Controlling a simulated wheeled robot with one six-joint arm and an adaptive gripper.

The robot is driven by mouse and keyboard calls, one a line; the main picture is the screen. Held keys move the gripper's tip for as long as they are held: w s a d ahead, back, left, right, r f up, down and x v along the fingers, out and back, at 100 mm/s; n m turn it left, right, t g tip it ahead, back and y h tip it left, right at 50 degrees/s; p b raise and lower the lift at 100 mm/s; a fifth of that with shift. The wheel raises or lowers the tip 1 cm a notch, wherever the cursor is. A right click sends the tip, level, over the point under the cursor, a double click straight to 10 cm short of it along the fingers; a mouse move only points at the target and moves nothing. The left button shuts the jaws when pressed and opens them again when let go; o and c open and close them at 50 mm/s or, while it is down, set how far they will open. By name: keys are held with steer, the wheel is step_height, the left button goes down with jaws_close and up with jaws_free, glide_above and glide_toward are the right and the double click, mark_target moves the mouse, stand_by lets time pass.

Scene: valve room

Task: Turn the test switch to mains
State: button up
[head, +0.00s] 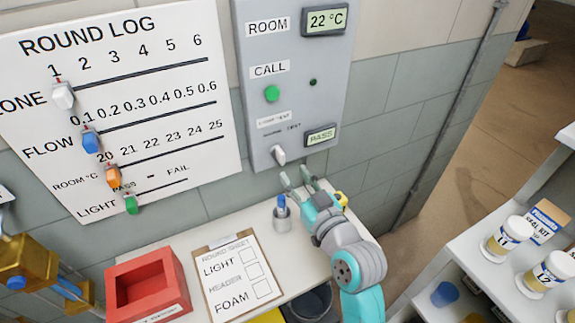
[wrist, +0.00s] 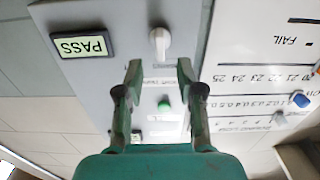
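The test switch (head: 278,155) is a small white knob low on the grey wall panel (head: 291,90). It also shows in the wrist view (wrist: 160,43), where the picture is upside down. Its handle looks close to upright; I cannot tell for sure which label it points at. The small labels above it, with MAINS and TEST, are hard to read. A display (head: 321,136) beside it reads PASS. My gripper (head: 295,174) is open and empty, just below and in front of the knob, apart from it. In the wrist view, the knob lies beyond the gap between the fingertips (wrist: 159,70).
The panel has a green call button (head: 271,93) and a room display (head: 324,20). The Round Log board (head: 150,60) hangs to the left. Below, the shelf bears a red tray (head: 118,283), a round sheet (head: 235,270) and a pen cup (head: 282,222). White jars (head: 503,238) stand at right.

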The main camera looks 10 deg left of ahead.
steer(key=shift+v, duration=2.55)
steer(key=s+d+f+m+h, duration=0.5)
steer(key=s+d+f+h, duration=0.2)
steer(key=s+d+f, duration=0.85)
steer(key=s+d+m+h, duration=0.2)
steer(key=s+d+h, duration=0.1)
steer(key=s, duration=2.1)
steer(key=shift+d+r, duration=0.35)
steer(key=shift+d, duration=0.25)
steer(key=shift+a, duration=0.15)
